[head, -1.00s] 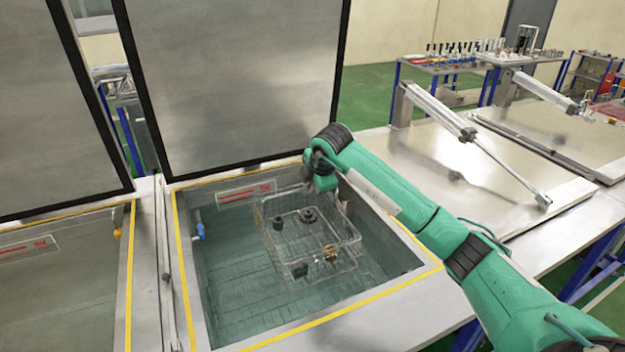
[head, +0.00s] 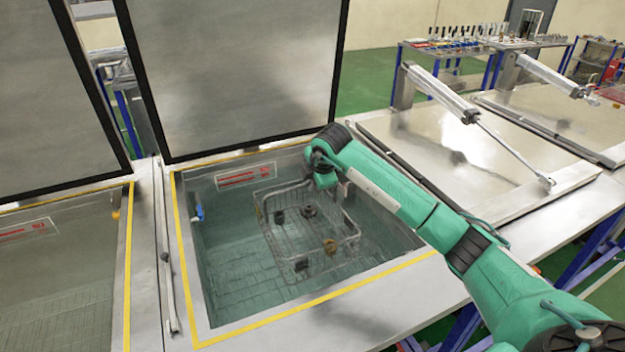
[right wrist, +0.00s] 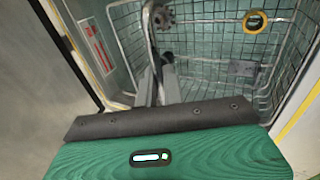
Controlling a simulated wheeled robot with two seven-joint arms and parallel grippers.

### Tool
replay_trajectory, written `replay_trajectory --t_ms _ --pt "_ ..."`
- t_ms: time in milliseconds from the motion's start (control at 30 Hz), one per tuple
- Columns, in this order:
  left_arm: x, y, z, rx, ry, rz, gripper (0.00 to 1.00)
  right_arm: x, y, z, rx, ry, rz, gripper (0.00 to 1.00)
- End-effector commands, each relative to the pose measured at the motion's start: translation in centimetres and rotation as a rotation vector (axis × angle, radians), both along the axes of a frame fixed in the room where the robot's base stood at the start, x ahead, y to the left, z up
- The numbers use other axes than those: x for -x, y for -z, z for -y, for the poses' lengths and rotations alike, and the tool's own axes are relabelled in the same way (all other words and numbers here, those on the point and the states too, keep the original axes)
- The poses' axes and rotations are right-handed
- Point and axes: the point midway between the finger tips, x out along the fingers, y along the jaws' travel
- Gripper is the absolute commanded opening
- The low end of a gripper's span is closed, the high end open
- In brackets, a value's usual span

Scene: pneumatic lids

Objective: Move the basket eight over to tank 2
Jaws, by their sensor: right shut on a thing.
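The wire basket (head: 318,255) hangs inside the open tank (head: 215,295) in the middle of the head view, with several small dark and brass parts in it. My right gripper (head: 326,182) is at the basket's back rim, and its fingertips are partly hidden by my wrist in the head view. In the right wrist view my right gripper (right wrist: 155,85) is shut on a bar of the basket (right wrist: 215,60), with a gear-like part and a brass ring in view. I cannot tell from the frames which tank is tank 2. My left gripper is not in view.
A second open tank (head: 60,280) lies at the left, past a metal divider. Raised lids (head: 235,70) stand behind both open tanks. A closed lid (head: 480,160) with a pneumatic cylinder (head: 440,92) is at the right. Benches with parts stand at the back.

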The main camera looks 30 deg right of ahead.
Motion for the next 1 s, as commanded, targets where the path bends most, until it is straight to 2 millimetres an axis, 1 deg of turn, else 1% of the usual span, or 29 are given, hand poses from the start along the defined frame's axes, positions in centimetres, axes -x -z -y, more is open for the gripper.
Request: replay_trajectory --t_ms 1000 --pt "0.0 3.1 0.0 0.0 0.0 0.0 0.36 -0.1 6.4 0.0 -0.002 0.0 0.007 0.0"
